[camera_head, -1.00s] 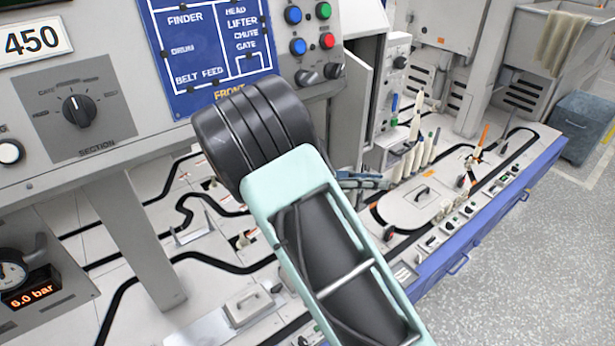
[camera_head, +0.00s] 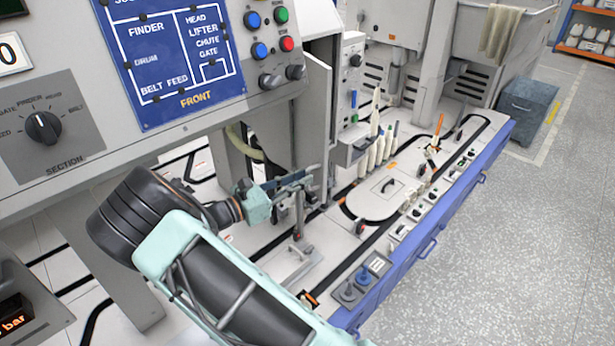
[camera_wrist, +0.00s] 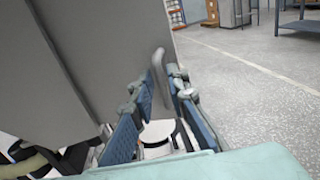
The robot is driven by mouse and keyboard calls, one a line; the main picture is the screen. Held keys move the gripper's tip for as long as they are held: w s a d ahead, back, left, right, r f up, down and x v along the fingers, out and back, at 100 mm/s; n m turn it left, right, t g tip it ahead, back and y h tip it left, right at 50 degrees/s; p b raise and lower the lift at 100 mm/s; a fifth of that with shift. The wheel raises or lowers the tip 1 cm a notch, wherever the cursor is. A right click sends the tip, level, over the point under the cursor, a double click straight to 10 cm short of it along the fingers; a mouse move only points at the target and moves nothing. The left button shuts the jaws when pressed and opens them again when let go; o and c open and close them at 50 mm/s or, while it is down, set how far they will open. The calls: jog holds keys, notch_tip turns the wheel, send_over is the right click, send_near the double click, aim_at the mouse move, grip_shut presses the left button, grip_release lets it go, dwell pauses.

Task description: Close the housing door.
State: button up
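The housing door (camera_head: 319,112) is a light grey panel standing ajar beside the dark opening of the machine housing in the head view. In the wrist view the door (camera_wrist: 85,65) fills the upper left, with a grey bar handle (camera_wrist: 157,66) near its right edge. My gripper (camera_head: 308,176) is at the lower part of the door in the head view. In the wrist view my gripper (camera_wrist: 160,95) has its two blue-padded fingers apart, and the handle shows between and just beyond their tips. I cannot tell whether a finger touches the handle or the door.
A blue panel (camera_head: 178,52) and coloured buttons (camera_head: 258,50) are on the machine front above my arm. Cream bobbins (camera_head: 377,150) stand right of the door. A white plate with a handle (camera_head: 385,196) lies on the track bed. The floor at the right (camera_head: 500,250) is open.

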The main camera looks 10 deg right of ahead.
aim_at(309, 172)
jog(key=shift+x, duration=1.4)
jog(key=shift+c, duration=0.4)
grip_shut()
jog(key=shift+d, duration=0.15)
